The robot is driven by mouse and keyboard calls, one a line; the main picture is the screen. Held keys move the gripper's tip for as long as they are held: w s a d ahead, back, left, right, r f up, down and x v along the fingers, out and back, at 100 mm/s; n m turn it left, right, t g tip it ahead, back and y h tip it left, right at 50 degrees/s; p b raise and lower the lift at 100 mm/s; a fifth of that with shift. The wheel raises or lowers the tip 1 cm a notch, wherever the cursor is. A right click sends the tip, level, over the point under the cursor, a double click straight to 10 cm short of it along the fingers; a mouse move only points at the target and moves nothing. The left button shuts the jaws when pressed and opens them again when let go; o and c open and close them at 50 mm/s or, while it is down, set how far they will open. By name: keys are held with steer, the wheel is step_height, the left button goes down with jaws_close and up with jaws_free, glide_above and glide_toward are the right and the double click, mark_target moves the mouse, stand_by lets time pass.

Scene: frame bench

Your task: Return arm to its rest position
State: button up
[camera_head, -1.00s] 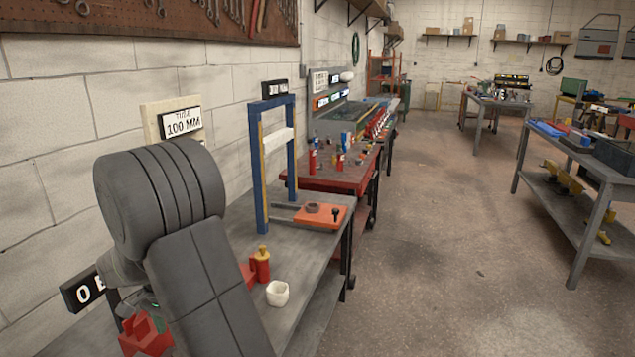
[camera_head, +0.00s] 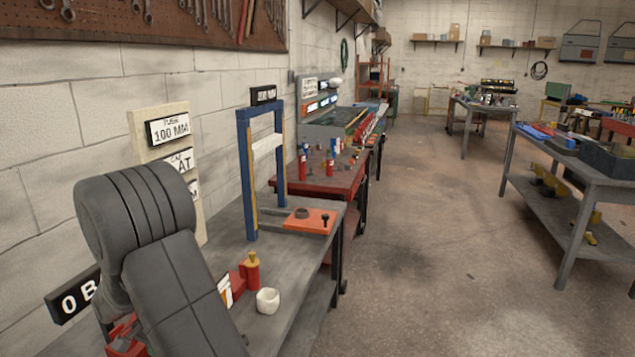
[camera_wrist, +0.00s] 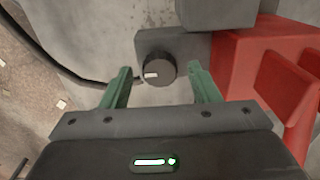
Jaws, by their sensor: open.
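My gripper (camera_wrist: 160,85) shows in the wrist view with its two green fingers apart and nothing between them. Behind the gap, a black round knob (camera_wrist: 156,68) with a white mark sits on a grey block. A red block-like fixture (camera_wrist: 265,75) stands to the right of the fingers. In the head view my grey arm (camera_head: 165,270) is folded over the near left end of the grey bench (camera_head: 300,265). It hides part of the bench, and my gripper does not show there.
A blue frame (camera_head: 246,180) stands on the bench beside an orange plate (camera_head: 308,220). A red and yellow piece (camera_head: 251,270) and a white cup (camera_head: 268,300) are close to the arm. A sign board (camera_head: 150,125) stands by the wall.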

step_height(320, 180, up, 13)
step_height(320, 180, down, 14)
steer(key=shift+r, duration=0.1)
steer(key=shift+r+n, duration=0.2)
steer(key=shift+n, duration=0.7)
steer(key=n+p, duration=0.1)
steer(key=n, duration=0.5)
steer(key=n+p, duration=0.1)
steer(key=n, duration=0.3)
steer(key=n+p, duration=0.1)
steer(key=n, duration=0.3)
steer(key=shift+r, duration=0.65)
